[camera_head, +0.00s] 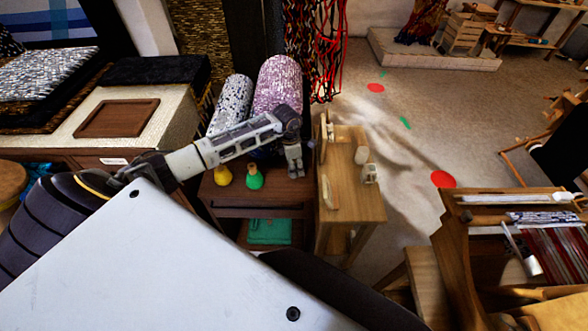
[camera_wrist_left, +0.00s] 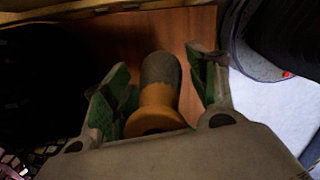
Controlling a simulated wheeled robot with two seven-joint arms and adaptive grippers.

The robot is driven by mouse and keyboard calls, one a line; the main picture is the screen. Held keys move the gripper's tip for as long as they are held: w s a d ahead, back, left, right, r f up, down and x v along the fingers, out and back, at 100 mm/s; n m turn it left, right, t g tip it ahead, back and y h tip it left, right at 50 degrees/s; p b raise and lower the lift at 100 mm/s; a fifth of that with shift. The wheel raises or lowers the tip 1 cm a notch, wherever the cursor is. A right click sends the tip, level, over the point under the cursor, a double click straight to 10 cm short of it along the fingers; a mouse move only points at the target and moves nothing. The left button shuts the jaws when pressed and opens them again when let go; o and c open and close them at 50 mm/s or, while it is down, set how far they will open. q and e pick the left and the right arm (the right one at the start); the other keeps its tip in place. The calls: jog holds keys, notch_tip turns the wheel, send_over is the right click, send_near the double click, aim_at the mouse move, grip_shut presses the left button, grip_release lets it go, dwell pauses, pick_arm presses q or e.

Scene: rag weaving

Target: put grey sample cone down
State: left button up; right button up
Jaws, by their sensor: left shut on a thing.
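The grey sample cone (camera_wrist_left: 160,70) shows in the left wrist view, with a grey upper part and a tan, flared end towards the palm. My left gripper (camera_head: 296,172) is shut on it, with the green-lined fingers on either side of it. In the head view the gripper points down over the right end of a dark wooden table, and I cannot make out the cone there. The wrist view shows a brown wooden surface (camera_wrist_left: 110,40) behind the cone; I cannot tell whether the cone touches it. My right gripper is not in view.
A yellow cone (camera_head: 223,176) and a green cone (camera_head: 254,179) stand on the dark table (camera_head: 230,195), left of the gripper. Two patterned rolls (camera_head: 277,85) lie behind. A lighter wooden stand (camera_head: 345,200) adjoins on the right. A loom (camera_head: 470,240) stands at far right.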

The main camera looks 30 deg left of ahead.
pick_arm(q)
jog(key=shift+f, duration=0.2)
jog(key=shift+f, duration=1.8)
jog(key=shift+f, duration=0.1)
jog(key=o, duration=1.1)
jog(key=shift+o, duration=0.2)
jog(key=shift+s+a+r+b, duration=0.1)
jog(key=shift+s+a+r, duration=0.05)
jog(key=shift+r, duration=1.85)
jog(key=shift+s+a+r+b, duration=0.1)
jog(key=shift+s+a+r, duration=0.1)
jog(key=shift+r, duration=1.85)
jog(key=shift+s+a+r+b, duration=0.1)
jog(key=shift+s+a+r, duration=0.05)
jog(key=shift+r, duration=1.85)
